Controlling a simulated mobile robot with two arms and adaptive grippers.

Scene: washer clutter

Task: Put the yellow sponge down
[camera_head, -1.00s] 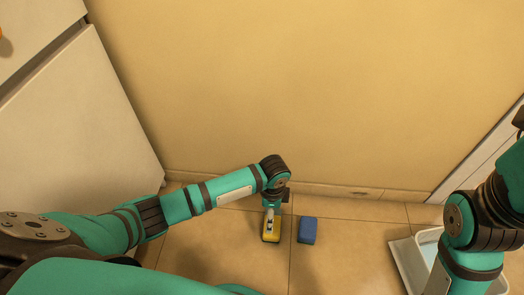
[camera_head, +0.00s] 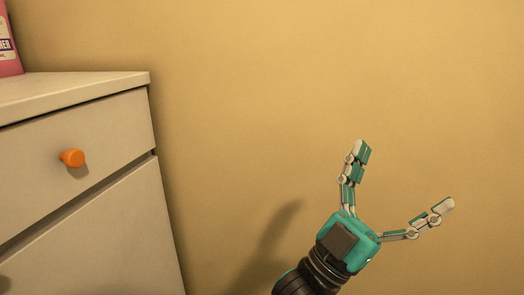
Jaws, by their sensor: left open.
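My left gripper (camera_head: 405,174) is raised in front of the yellow wall at the lower right of the head view. Its two fingers are spread wide and nothing is between them. The yellow sponge is not in view now, and neither is the floor. My right gripper is not in view.
A white cabinet (camera_head: 95,205) with a drawer and an orange knob (camera_head: 72,158) stands at the left. The wall (camera_head: 270,90) between cabinet and gripper is bare.

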